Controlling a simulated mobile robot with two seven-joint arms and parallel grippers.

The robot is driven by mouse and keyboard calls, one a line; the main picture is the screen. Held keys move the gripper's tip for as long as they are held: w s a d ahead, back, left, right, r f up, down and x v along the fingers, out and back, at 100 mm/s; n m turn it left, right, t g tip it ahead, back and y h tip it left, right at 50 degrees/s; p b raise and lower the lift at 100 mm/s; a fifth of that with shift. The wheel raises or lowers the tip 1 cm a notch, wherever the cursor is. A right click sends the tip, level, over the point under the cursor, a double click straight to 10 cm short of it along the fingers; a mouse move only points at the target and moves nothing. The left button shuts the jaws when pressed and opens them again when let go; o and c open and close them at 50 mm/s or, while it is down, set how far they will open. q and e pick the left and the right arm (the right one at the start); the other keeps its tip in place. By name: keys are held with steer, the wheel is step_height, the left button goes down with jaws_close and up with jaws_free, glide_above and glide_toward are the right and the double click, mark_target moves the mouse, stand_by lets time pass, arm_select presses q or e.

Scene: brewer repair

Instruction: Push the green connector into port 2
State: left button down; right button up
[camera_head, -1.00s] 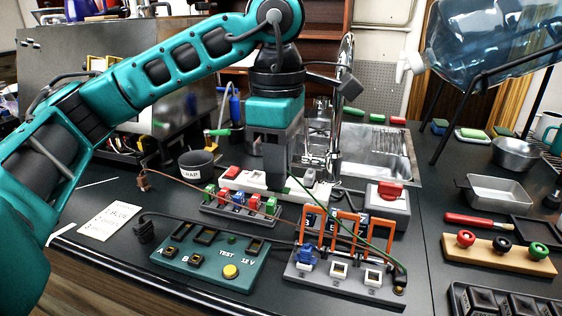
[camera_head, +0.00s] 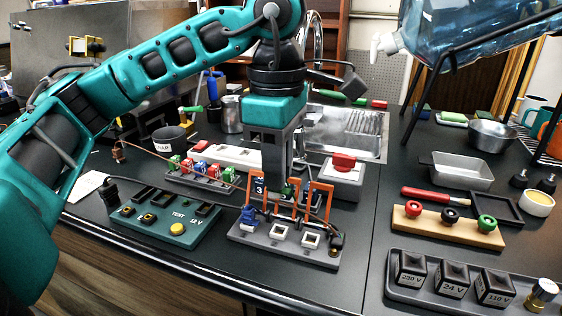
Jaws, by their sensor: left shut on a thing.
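My left gripper (camera_head: 282,184) points down over the back of the grey port block (camera_head: 283,252). It is shut on the green connector (camera_head: 289,192), which shows partly at its fingertips, above the row of ports. The block has white square ports: an empty middle one (camera_head: 279,231) and an empty right one (camera_head: 311,239). A blue connector (camera_head: 249,216) sits at the left one. My right gripper is not in view.
Orange frames (camera_head: 320,196) stand up behind the ports, close to the gripper. A dark blue tag marked 3 (camera_head: 260,187) is by the left frame. The green test box (camera_head: 165,220) stands to the left. A rack of coloured connectors (camera_head: 201,173) is behind.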

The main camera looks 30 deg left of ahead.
mark_target(278, 196)
arm_select(q)
steer(key=shift+f, duration=0.15)
steer(key=shift+f+b, duration=0.65)
steer(key=shift+f, duration=0.1)
step_height(278, 196, down, 3)
steer(key=shift+f+b, duration=0.2)
steer(key=shift+b, duration=1)
steer(key=shift+f+b, duration=0.3)
steer(key=shift+f, duration=0.15)
steer(key=shift+r, duration=0.1)
steer(key=shift+f+b, duration=0.8)
steer(key=shift+b, duration=0.15)
stand_by(0.5)
